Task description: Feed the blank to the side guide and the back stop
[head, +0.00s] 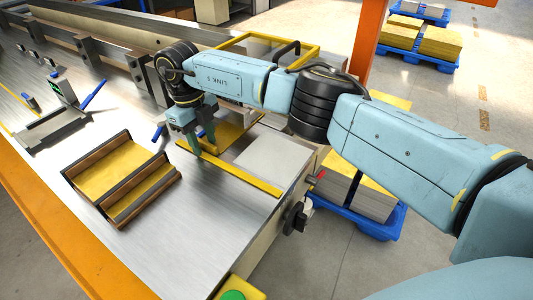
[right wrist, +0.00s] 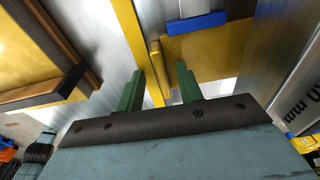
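A flat yellow sheet (head: 228,131), which looks like the blank, lies on the steel table just beyond my right gripper (head: 203,140). It also shows in the right wrist view (right wrist: 217,56), right of the fingers. A long yellow bar (head: 240,177) runs along its near side, and a blue block (right wrist: 196,23) stands at its far edge. My right gripper points down low over the bar. Its green fingers are apart in the right wrist view (right wrist: 160,70), with a small yellow piece showing between them. Whether they touch anything is unclear. My left gripper is out of view.
A wooden rack (head: 125,175) with yellow sheets stands left of the gripper. A grey square plate (head: 267,156) lies to the right. A small fixture with blue handle (head: 92,95) sits farther left. The table's front (head: 175,245) is bare.

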